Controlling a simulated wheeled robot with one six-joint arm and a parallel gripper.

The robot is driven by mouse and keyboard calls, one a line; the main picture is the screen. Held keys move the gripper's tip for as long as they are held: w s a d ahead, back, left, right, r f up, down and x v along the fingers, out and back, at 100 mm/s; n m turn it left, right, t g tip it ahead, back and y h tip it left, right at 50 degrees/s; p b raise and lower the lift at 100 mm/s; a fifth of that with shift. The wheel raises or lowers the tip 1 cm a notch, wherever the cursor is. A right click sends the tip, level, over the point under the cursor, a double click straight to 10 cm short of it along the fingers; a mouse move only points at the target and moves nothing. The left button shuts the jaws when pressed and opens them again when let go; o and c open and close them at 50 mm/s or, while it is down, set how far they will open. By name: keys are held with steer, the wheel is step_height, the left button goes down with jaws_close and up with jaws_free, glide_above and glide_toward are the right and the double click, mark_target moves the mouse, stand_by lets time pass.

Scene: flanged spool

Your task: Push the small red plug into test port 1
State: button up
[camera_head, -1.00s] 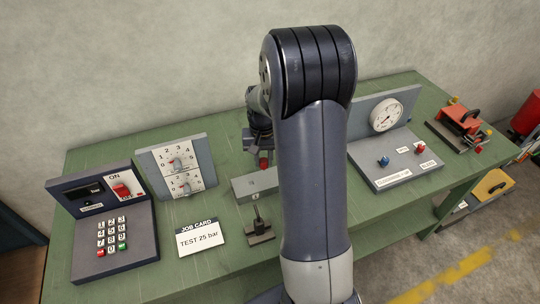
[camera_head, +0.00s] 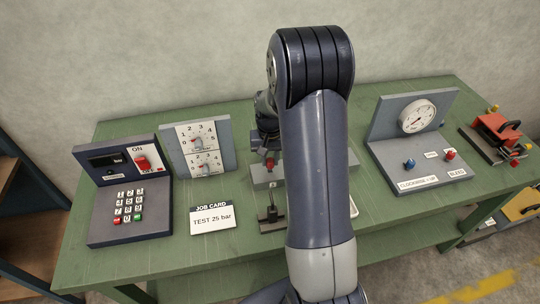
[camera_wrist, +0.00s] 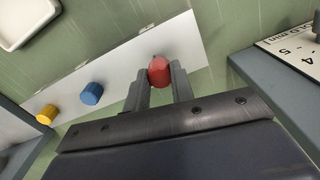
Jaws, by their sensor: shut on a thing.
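My gripper (camera_wrist: 159,88) is shut on the small red plug (camera_wrist: 159,70), which shows between its fingertips in the wrist view. The plug is over one end of a long pale grey block (camera_wrist: 125,62); I cannot tell whether it touches the block. A blue plug (camera_wrist: 91,93) and a yellow plug (camera_wrist: 46,114) stand on the same block, further along. In the head view the red plug (camera_head: 270,163) shows just above the left end of the grey block (camera_head: 264,177); my arm hides the block's middle. No port number can be read.
A dial panel (camera_head: 199,150), a keypad unit (camera_head: 128,205) and a job card (camera_head: 213,218) stand on the left. A black upright-handled tool (camera_head: 272,215) is in front of the block. A gauge panel (camera_head: 415,150) and a red device (camera_head: 497,132) are on the right.

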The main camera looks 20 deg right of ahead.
mark_target(270, 160)
steer(key=shift+f, duration=0.7)
steer(key=shift+f+b, duration=0.55)
steer(key=shift+b, duration=0.15)
steer(key=o, duration=1)
step_height(270, 160, up, 11)
steer(key=shift+f+b, duration=0.1)
steer(key=shift+b, duration=0.55)
steer(key=shift+f, duration=0.1)
step_height(270, 160, down, 10)
steer(key=shift+f+p, duration=0.15)
steer(key=shift+p, duration=0.55)
steer(key=shift+r+p, duration=0.3)
steer(key=shift+p, duration=0.05)
